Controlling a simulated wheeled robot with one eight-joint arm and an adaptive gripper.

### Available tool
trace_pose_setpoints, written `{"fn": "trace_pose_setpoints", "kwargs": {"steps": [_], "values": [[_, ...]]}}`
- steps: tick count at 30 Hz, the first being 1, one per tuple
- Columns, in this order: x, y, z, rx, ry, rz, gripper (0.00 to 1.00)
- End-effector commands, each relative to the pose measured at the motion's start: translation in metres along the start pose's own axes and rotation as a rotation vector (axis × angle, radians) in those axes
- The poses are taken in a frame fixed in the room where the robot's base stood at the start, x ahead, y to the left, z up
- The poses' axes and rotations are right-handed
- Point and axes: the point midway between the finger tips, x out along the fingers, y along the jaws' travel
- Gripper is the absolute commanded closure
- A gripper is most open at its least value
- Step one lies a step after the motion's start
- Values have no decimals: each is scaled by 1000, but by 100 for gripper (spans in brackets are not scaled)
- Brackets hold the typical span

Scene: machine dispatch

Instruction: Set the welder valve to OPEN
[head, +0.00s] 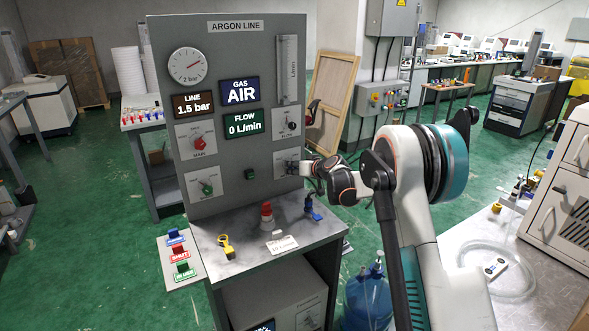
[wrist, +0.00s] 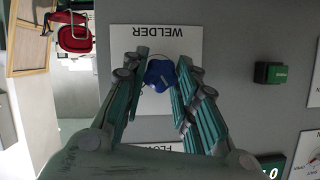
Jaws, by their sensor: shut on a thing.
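The welder valve is a blue knob (wrist: 160,75) on a white plate (wrist: 160,36) lettered WELDER, which appears upside down in the wrist view. My gripper (wrist: 163,68) is shut on the blue knob, with one finger on each side of it. In the head view my gripper (head: 306,166) reaches from the right to the plate (head: 281,164) at the lower right of the grey ARGON LINE panel (head: 232,60). The fingers hide the plate's lower markings, so I cannot tell which setting the knob points to.
A green button (head: 250,174) sits left of the welder plate. A flow valve (head: 292,124) is above it, the red MAIN valve (head: 199,142) to the upper left. Displays read AIR, 1.5 bar and 0 L/min. The ledge (head: 240,262) below holds small coloured items.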

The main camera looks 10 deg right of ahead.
Motion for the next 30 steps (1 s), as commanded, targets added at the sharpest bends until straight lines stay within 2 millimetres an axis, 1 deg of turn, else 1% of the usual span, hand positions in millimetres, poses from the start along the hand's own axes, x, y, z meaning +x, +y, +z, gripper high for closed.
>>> {"fn": "trace_pose_setpoints", "kwargs": {"steps": [10,30], "values": [[0,5,1,301,1,-123,97],[2,8,5,886,1,-367,97]]}}
